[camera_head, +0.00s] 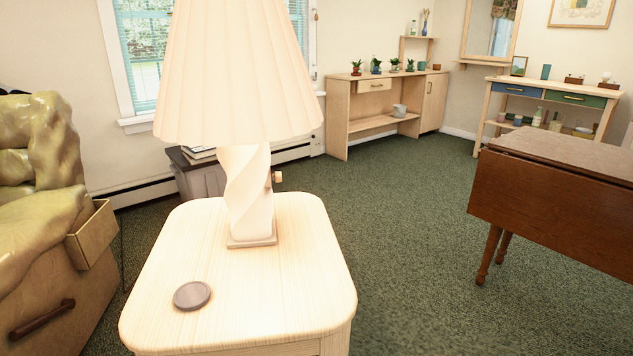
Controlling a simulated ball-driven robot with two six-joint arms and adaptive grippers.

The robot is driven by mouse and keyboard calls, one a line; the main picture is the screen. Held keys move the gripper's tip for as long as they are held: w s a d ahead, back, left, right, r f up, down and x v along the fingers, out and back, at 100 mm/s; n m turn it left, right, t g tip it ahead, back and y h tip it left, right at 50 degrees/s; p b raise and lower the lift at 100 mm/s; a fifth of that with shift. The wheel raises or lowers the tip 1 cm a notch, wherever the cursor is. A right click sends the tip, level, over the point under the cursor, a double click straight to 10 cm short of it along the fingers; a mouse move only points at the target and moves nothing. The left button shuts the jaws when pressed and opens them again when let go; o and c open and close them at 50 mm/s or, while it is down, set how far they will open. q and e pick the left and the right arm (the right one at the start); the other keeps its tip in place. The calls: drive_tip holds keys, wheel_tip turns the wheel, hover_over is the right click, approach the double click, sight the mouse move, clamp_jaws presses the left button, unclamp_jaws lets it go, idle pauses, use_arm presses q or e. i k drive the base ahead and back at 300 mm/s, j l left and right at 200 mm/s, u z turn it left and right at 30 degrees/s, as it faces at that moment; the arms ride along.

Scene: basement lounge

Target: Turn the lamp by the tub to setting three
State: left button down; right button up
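A lamp (249,190) with a white twisted base and a wide pleated cream shade (236,75) stands upright on a light wooden side table (300,300). A small knob (277,177) sticks out from the right side of the lamp's base, below the shade. The shade and the tabletop look bright and warm, but I cannot read the knob's setting. A grey tub-like box (203,182) with a dark top stands on the floor behind the lamp, partly hidden by it. Neither of my grippers is in view.
A brown round coaster (192,295) lies on the side table's front left. An armchair (40,200) stands close at left, a drop-leaf table (570,200) at right. Green carpet (410,230) is clear between the tables. Shelves (375,105) with plants line the back wall.

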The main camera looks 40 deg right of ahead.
sight(277, 177)
drive_tip(key=z, duration=0.8)
drive_tip(key=l+u, duration=0.15)
drive_tip(key=l, duration=0.5)
drive_tip(key=k+l+u, duration=0.15)
drive_tip(key=l, duration=0.45)
